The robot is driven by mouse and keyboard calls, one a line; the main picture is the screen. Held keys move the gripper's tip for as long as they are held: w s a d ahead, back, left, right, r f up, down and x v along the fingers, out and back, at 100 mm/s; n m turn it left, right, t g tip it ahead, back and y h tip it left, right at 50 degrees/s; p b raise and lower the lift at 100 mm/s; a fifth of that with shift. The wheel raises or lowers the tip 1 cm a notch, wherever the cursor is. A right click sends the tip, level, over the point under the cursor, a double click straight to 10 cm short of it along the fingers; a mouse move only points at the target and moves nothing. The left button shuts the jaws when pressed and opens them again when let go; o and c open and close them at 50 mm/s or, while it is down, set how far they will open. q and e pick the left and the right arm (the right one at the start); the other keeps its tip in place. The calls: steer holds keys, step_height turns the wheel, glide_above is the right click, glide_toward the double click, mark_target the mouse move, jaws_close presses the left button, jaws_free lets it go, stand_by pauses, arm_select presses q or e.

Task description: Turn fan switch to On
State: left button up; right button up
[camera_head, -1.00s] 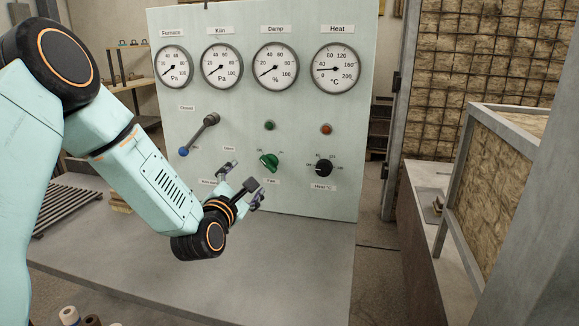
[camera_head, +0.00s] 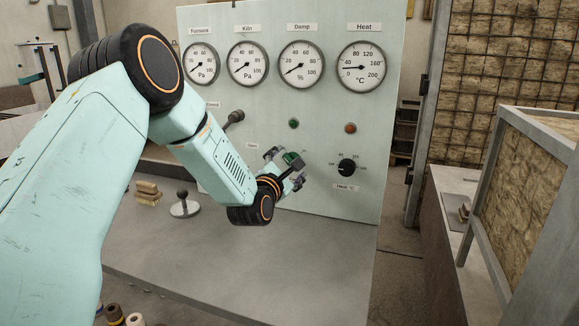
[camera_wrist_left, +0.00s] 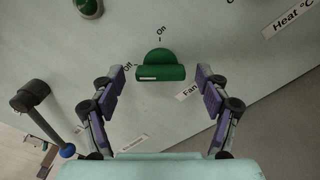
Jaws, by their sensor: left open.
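The green fan switch (camera_head: 292,159) is a knob on the pale upright control panel (camera_head: 215,135). In the left wrist view the knob (camera_wrist_left: 160,68) has a horizontal grip bar with a white mark at its left end, on the side of the Off label (camera_wrist_left: 127,66). The On label (camera_wrist_left: 160,31) is above it, and the Fan label (camera_wrist_left: 187,92) is at its lower right. My left gripper (camera_head: 285,168) is open in front of the knob, with one finger on each side and gaps between. In the head view it partly covers the knob. My right gripper is not in view.
A black heat knob (camera_head: 347,168) is to the right on the panel. A lever (camera_wrist_left: 40,110) with a blue ball stands to the left. A green lamp (camera_head: 293,123) and an orange lamp (camera_head: 350,128) sit above the knobs.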

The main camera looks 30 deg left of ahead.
arm_select(q)
steer(key=shift+w+a+f, duration=0.2)
steer(key=shift+w+a, duration=0.05)
steer(key=shift+d+r, duration=0.1)
steer(key=shift+d, duration=0.1)
steer(key=shift+c, duration=1.1)
steer(key=shift+s+a, duration=0.1)
steer(key=shift+a, duration=0.05)
steer(key=c, duration=0.9)
